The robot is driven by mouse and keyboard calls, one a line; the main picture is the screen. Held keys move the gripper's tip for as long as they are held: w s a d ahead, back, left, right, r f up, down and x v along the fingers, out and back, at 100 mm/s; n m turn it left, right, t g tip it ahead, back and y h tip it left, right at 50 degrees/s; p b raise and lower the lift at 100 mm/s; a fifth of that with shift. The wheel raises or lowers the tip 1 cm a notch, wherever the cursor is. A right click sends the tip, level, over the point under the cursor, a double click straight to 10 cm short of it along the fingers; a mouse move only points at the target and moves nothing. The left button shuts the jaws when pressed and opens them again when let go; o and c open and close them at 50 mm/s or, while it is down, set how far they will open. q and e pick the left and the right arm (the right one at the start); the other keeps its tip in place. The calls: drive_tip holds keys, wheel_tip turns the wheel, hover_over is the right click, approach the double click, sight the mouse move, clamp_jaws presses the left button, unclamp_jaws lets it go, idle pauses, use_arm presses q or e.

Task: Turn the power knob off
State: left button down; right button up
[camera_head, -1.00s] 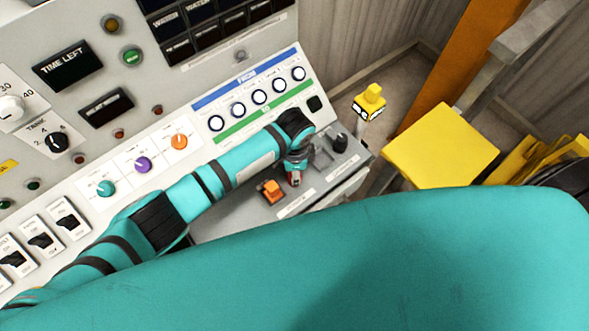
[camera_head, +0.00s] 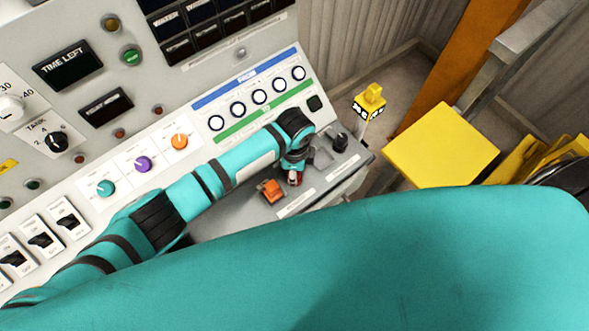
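No label reading "power" can be made out, so I cannot tell for certain which control is the power knob. A black knob (camera_head: 340,141) stands at the right end of the grey console ledge. An orange-red control (camera_head: 271,190) sits on the same ledge, to the left. My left arm reaches in from the left along the panel, and its wrist is over the ledge between these two. The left gripper (camera_head: 294,178) points down close beside the orange-red control; its fingers are too small and hidden to read, and contact is unclear. My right gripper is out of view.
The upright panel carries teal (camera_head: 105,188), purple (camera_head: 143,164) and orange (camera_head: 180,141) knobs, a black tank selector (camera_head: 57,141) and several rocker switches. A yellow block (camera_head: 440,146) and an orange post (camera_head: 462,62) stand right of the console. A large teal shape blocks the foreground.

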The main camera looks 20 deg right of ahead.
use_arm(q)
drive_tip(key=c, duration=0.9)
unclamp_jaws()
drive_tip(key=shift+c, duration=0.2)
wheel_tip(320, 180, up, 12)
